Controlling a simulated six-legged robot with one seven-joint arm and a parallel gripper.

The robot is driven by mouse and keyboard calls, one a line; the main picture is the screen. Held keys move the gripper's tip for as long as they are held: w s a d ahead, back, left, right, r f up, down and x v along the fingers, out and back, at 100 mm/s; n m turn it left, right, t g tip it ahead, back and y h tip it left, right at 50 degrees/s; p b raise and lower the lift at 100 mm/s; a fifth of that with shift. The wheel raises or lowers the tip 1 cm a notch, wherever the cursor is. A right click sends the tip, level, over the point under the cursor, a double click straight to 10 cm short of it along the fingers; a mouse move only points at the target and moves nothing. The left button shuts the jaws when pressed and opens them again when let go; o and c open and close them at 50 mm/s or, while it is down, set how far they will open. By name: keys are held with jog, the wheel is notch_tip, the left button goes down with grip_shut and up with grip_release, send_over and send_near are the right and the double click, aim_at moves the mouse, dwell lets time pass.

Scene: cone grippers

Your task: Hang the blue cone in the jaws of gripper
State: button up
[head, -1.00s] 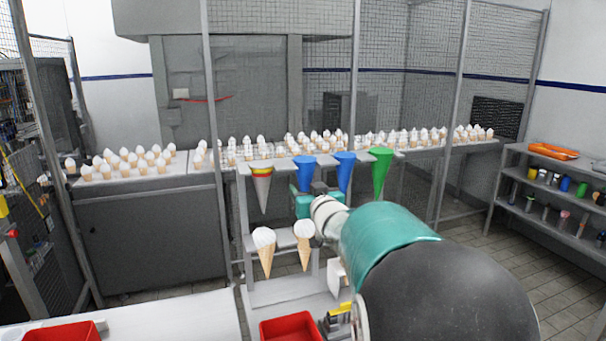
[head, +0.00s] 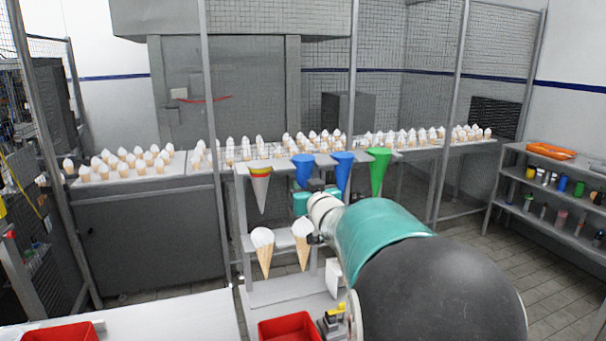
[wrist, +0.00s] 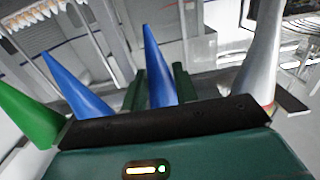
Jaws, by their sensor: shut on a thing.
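Two blue cones hang tip down in a row at the rack, between a silver cone with a yellow-red rim (head: 260,185) and a green cone (head: 379,170). My gripper (head: 303,198) is at the left blue cone (head: 303,167), hiding its lower part. In the wrist view this blue cone (wrist: 160,70) stands between my two green fingers (wrist: 160,90), which are shut on it. The other blue cone (head: 343,172) is just to the right of it, and in the wrist view (wrist: 75,85) it is left of my fingers. The jaws of the rack holder are not clearly visible.
Two white-topped wafer cones (head: 263,250) hang lower on the rack (head: 243,215). A red tray (head: 290,327) lies below. Behind, a long counter holds many small cones. Neighbouring cones leave little room beside my gripper.

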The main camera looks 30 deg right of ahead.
jog(key=shift+r, duration=0.25)
jog(key=shift+s, duration=0.1)
jog(key=shift+s, duration=0.2)
jog(key=shift+v, duration=3.95)
jog(key=shift+a, duration=0.1)
